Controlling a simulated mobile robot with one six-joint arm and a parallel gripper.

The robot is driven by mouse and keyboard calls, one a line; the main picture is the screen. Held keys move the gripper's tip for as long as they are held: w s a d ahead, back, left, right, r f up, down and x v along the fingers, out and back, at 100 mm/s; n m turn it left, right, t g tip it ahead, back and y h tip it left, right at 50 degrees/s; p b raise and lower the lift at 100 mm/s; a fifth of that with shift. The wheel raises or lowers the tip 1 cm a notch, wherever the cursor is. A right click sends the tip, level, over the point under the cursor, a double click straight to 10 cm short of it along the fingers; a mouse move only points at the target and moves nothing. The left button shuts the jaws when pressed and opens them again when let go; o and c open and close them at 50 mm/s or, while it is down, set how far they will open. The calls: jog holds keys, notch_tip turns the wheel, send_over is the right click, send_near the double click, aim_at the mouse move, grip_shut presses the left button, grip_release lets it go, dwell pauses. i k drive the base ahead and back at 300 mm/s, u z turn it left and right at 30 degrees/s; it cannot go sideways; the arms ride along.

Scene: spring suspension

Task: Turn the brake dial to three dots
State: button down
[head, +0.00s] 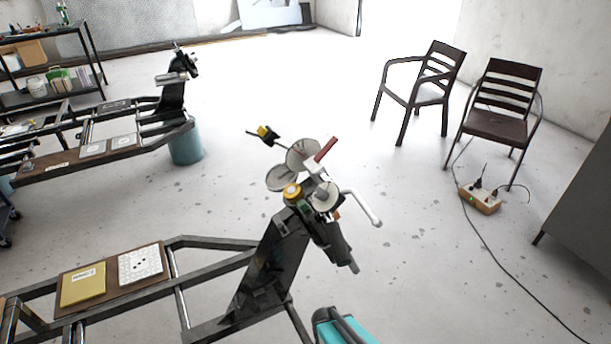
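A dark upright control column (270,265) stands at the front end of the near metal frame. Its top carries a round knob with a yellow ring (292,191), which may be the brake dial; its dot markings are too small to read. Around it are pale round discs (282,178), a grey round cap (326,196), a red-ended handle (325,148), a white bent lever (361,206) and a yellow-and-black knob on a thin rod (266,133).
The near frame holds a board with a yellow booklet (83,285) and a white dotted card (140,264). A similar frame with a column (172,95) stands behind, over a teal drum (186,146). Two chairs (497,112), an orange power box (480,198) and its cable lie right. Open floor lies between.

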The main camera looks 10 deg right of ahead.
aim_at(320, 193)
jog(key=u, duration=0.45)
jog(key=k, duration=1.35)
jog(key=u, duration=0.95)
jog(key=i, duration=0.8)
jog(key=u, duration=0.25)
